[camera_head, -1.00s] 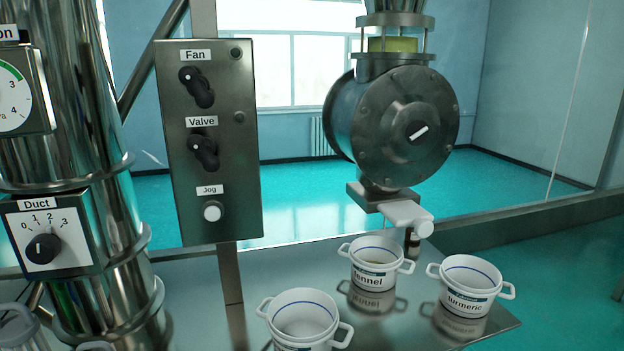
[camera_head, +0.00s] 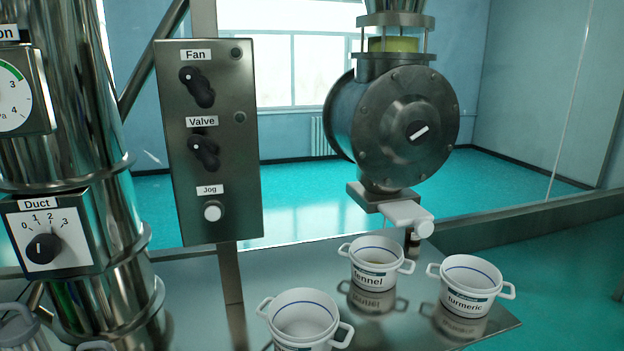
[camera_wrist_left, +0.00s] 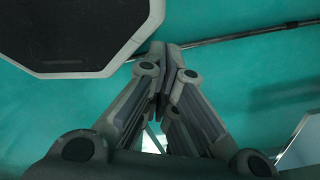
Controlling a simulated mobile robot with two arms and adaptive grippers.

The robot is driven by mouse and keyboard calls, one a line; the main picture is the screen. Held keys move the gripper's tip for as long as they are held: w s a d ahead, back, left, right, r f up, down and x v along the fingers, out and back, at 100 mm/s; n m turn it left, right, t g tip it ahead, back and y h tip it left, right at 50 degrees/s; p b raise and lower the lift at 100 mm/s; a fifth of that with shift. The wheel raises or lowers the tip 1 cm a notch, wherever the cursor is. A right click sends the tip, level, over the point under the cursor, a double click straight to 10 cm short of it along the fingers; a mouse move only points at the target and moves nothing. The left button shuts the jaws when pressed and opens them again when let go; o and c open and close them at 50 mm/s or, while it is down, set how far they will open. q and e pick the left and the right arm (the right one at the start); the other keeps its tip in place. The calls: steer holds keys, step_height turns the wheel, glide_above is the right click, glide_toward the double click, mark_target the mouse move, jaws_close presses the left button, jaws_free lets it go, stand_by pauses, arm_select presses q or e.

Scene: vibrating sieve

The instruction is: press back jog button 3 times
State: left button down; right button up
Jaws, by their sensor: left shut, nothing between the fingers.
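The jog button (camera_head: 212,212) is a white round button under the "Jog" label, low on the grey metal control panel (camera_head: 222,222). Nothing touches it in the head view. My left gripper (camera_wrist_left: 168,47) shows in the left wrist view, with its fingers together and nothing between them. It points over a teal floor, and the button is not seen in that view. Neither gripper is clearly seen in the head view.
The panel also has a Fan knob (camera_head: 197,87) and a Valve knob (camera_head: 204,152). A Duct dial (camera_head: 42,248) is at left. White pots labelled fennel (camera_head: 373,279) and turmeric (camera_head: 468,302), and another pot (camera_head: 303,338), stand on the metal table. A round valve housing (camera_head: 405,125) stands behind.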

arm_select(q)
steer(key=w+d+r+t+h+p, duration=0.1)
steer(key=w+d+r+t, duration=0.15)
steer(key=w+r, duration=1)
steer(key=w+d+r+t, duration=0.25)
steer(key=w+r, duration=0.75)
steer(key=w, duration=0.5)
steer(key=w+d+r+n+t, duration=0.1)
steer(key=w+r+t, duration=0.15)
steer(key=r, duration=1.15)
steer(key=w+r+t, duration=0.2)
steer(key=w+r, duration=0.2)
steer(key=r, duration=1)
steer(key=w+d+r+n+t+h, duration=0.1)
steer(key=w+d+r+t, duration=0.1)
steer(key=w+r+t, duration=0.75)
step_height(320, 180, up, 22)
steer(key=w+n+t+y, duration=0.1)
steer(key=n+t, duration=0.3)
steer(key=t, duration=0.2)
steer(key=shift+w+a+r+t+p, duration=0.15)
steer(key=shift+a+r+t+p, duration=0.1)
steer(key=shift+a+t+p, duration=0.15)
